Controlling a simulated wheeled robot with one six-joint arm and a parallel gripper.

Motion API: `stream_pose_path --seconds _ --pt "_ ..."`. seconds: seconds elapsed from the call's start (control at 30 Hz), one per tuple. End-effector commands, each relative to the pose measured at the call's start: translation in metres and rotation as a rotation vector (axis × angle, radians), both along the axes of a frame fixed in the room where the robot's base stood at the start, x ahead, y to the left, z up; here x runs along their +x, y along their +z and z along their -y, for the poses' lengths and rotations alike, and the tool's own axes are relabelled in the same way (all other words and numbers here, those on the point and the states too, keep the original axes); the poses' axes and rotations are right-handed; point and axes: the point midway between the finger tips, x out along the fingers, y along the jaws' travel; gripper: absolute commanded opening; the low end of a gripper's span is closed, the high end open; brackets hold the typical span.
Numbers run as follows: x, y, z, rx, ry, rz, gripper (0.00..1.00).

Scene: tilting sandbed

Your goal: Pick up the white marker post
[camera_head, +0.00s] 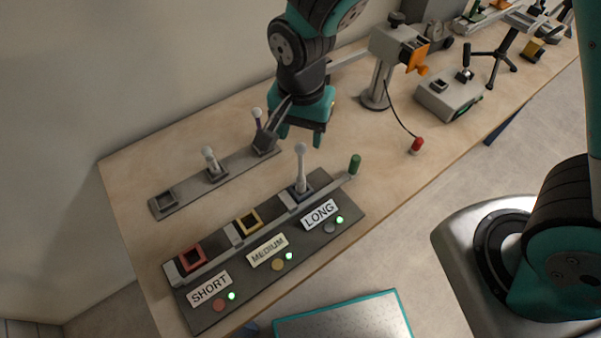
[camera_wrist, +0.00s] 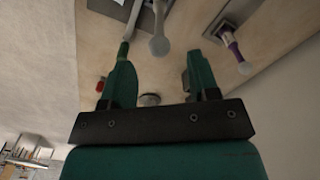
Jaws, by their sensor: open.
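A pale post (camera_head: 210,160) with a round top stands upright in the middle socket of the grey rack (camera_head: 188,187). Another pale round-topped post (camera_head: 301,172) stands in the LONG socket of the front fixture; one pale ball-topped post also shows in the wrist view (camera_wrist: 159,42), beyond and between my fingers. A post with a purple stem and pale top (camera_head: 257,122) stands at the rack's right end and shows in the wrist view (camera_wrist: 235,50). I cannot tell which pale post is the white one. My gripper (camera_head: 300,137) is open and empty, above the table behind the LONG post.
The fixture's red SHORT socket (camera_head: 192,258) and yellow MEDIUM socket (camera_head: 248,221) look empty. A green-ended lever (camera_head: 355,164) sticks out beside LONG. A grey stand (camera_head: 378,92) with a cabled red piece (camera_head: 416,146) and a grey box (camera_head: 449,96) are to the right.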

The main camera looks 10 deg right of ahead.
Motion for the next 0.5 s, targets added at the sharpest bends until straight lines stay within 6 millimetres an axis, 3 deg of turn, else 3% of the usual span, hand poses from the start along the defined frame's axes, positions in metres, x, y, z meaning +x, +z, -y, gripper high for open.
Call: stream_pose_path --seconds 0.23,0.5 --pt "-0.001 -0.034 0.0 -0.003 0.0 -0.005 0.55" --pt "-0.001 -0.043 0.0 0.0 0.001 -0.001 0.55"
